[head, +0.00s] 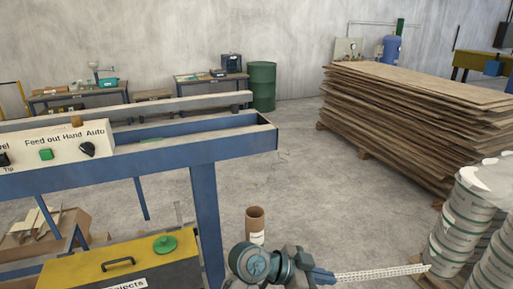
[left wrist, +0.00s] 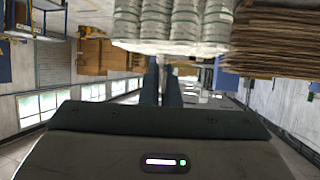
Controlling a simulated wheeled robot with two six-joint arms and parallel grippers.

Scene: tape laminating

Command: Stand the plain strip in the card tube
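The card tube (head: 255,224) is brown, open at the top and stands upright near the bottom middle of the head view. Its lower end is hidden behind my left arm. My left gripper (head: 328,276) is right of the tube, pointing right. A long pale strip (head: 385,272) with fine dark marks sticks out from its fingertips, nearly level. The fingers appear closed on its near end. My right gripper is in neither view.
A blue frame (head: 205,210) with a control panel (head: 60,145) stands at left, above a yellow-topped rejects box (head: 125,262). Wrapped white rolls (head: 460,225) stand at right, near the strip's far end. Stacked boards (head: 410,115) lie behind. The floor between is clear.

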